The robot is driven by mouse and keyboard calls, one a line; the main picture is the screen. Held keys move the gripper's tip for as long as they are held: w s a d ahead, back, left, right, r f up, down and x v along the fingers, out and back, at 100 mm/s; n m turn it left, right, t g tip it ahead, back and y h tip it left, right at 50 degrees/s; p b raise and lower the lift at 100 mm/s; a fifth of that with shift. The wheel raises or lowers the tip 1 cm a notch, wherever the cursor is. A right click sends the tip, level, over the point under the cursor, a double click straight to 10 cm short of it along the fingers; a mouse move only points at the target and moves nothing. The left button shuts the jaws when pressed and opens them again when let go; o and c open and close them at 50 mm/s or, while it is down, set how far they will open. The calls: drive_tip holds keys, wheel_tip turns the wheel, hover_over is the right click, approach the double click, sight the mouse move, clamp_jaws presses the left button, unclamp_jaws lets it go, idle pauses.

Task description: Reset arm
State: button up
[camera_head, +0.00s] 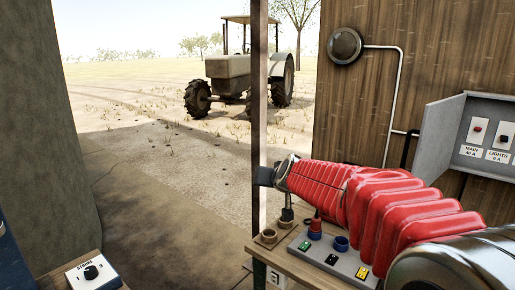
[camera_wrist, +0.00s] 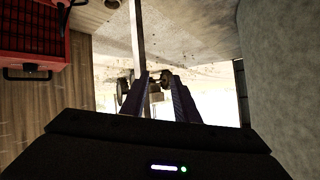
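My arm, in a red ribbed sleeve, reaches from the lower right to the left across the head view, above a wooden bench. Its dark end, my gripper (camera_head: 264,176), is beside a dark upright post and is too small there to show its fingers. In the wrist view, the two dark fingers of my gripper (camera_wrist: 159,78) stand apart with a gap between them and nothing held. The wrist picture is turned over, with the ground at the top.
The bench (camera_head: 300,262) carries a button panel (camera_head: 333,258) and small sockets under my arm. The post (camera_head: 259,120) stands close to my gripper. A grey breaker box (camera_head: 443,137) and a round bell (camera_head: 345,45) are on the plank wall. A tractor (camera_head: 240,72) stands outside. The doorway floor is clear.

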drive_tip(key=s+d+f+g+h, duration=0.1)
drive_tip(key=s+d+f+g, duration=0.1)
drive_tip(key=s, duration=1.1)
drive_tip(key=s+d+f+g+h, duration=0.1)
drive_tip(key=s+d+f, duration=0.3)
drive_tip(key=s, duration=1)
drive_tip(key=s+d+f+g+h, duration=0.1)
drive_tip(key=s+d+f+g, duration=0.2)
drive_tip(key=s, duration=1.1)
drive_tip(key=d+f, duration=0.1)
drive_tip(key=d, duration=0.2)
drive_tip(key=shift+s+d, duration=0.2)
drive_tip(key=shift+d, duration=0.15)
drive_tip(key=shift+a, duration=0.1)
